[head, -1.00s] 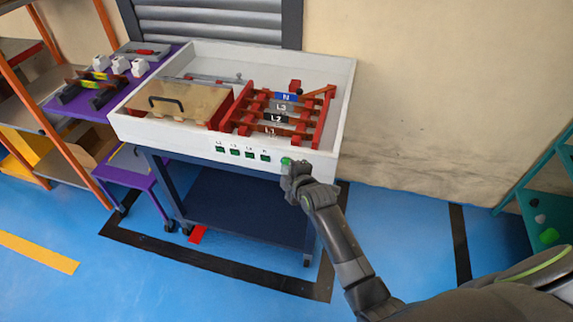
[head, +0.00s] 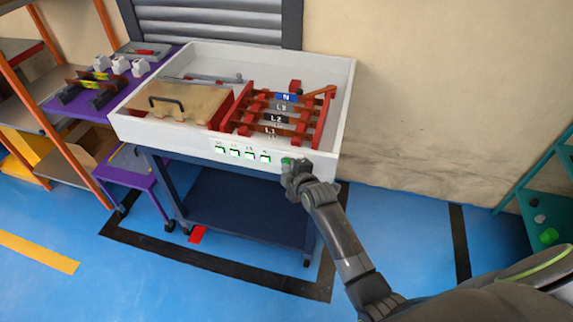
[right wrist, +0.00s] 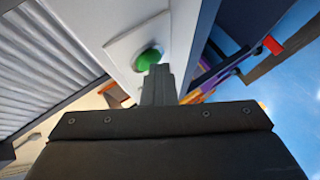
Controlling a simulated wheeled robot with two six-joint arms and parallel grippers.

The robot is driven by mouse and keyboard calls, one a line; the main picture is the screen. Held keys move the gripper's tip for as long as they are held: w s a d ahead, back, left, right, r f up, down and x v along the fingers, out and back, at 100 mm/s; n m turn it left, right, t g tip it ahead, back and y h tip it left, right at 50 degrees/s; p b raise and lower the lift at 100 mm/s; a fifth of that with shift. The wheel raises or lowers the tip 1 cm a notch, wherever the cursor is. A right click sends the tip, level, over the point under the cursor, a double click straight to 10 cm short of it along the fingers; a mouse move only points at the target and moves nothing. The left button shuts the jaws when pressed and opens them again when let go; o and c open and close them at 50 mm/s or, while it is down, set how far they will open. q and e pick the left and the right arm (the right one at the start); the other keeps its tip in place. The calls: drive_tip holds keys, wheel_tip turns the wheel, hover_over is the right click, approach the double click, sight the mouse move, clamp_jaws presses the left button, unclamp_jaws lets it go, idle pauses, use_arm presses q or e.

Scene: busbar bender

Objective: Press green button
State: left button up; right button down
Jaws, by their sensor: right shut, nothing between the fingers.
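The green button (head: 286,162) is on the front wall of the white tray-like bench (head: 180,149), right of a row of small square indicators (head: 250,156). In the right wrist view the round green button (right wrist: 149,60) sits on a white plate, partly hidden by my fingertips. My right gripper (head: 289,170) is shut and empty, with its tips at the button. In the right wrist view its closed fingers (right wrist: 158,75) overlap the button's lower edge; I cannot tell whether they press it. The indicators look lit whitish-green. My left gripper is not in view.
The bench holds red busbar supports labelled N, L3, L2, L1 (head: 280,118) and a box with a handled lid (head: 178,103). A purple table (head: 62,104) stands left, a teal shelf (head: 545,190) right. Blue floor is open in front.

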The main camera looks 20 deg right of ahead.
drive_tip(key=shift+s+a, duration=0.15)
drive_tip(key=shift+s, duration=0.15)
drive_tip(key=s+a+p, duration=0.3)
drive_tip(key=s, duration=0.2)
drive_tip(key=shift+a+p, duration=0.2)
drive_tip(key=shift+p, duration=0.2)
idle(0.7)
